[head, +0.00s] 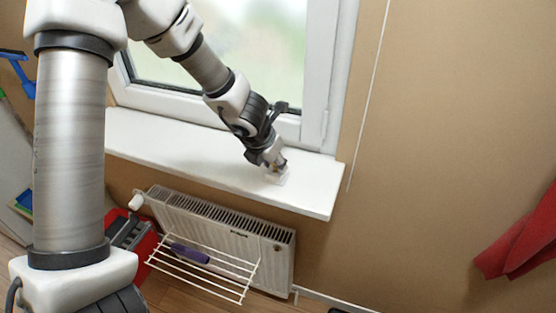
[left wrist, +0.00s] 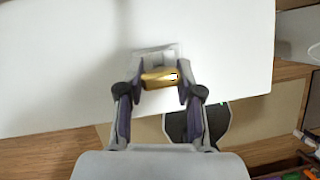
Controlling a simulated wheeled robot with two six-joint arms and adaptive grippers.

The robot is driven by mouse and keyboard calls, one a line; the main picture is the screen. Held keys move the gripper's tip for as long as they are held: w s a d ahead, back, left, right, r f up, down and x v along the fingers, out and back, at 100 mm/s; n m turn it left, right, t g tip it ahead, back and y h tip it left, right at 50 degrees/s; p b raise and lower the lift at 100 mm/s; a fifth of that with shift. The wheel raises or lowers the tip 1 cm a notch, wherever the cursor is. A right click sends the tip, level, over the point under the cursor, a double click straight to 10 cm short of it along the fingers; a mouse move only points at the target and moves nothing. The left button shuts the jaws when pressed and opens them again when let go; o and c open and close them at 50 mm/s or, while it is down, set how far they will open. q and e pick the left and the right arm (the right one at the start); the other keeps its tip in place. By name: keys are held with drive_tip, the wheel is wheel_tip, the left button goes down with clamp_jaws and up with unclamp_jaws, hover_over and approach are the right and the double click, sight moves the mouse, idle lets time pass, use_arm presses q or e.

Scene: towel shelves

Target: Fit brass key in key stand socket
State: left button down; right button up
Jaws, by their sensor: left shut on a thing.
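The brass key (left wrist: 158,78) is held between the two fingers of my left gripper (left wrist: 162,88), which is shut on it. A small pale key stand (left wrist: 158,52) sits on the white windowsill (left wrist: 60,60) just beyond the key in the left wrist view. In the head view the stand (head: 277,178) shows at the tip of my left gripper (head: 272,167), near the sill's right front part. The key overlaps the near part of the stand in the wrist view. Whether it is in the socket or above it, I cannot tell. My right gripper is not in view.
A closed window (head: 235,45) rises behind the sill. A white radiator (head: 225,225) is below, with a wire rack (head: 205,272) and a purple item (head: 189,253) at its front. Red cloth (head: 520,245) hangs at the right. The sill left of the gripper is clear.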

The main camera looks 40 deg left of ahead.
use_arm(q)
drive_tip(key=shift+f, duration=0.2)
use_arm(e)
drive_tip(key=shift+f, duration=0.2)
use_arm(q)
drive_tip(key=c, duration=0.7)
unclamp_jaws()
drive_tip(key=shift+r, duration=0.1)
drive_tip(key=v, duration=1.2)
drive_tip(key=shift+w+d, duration=0.1)
drive_tip(key=shift+w, duration=0.05)
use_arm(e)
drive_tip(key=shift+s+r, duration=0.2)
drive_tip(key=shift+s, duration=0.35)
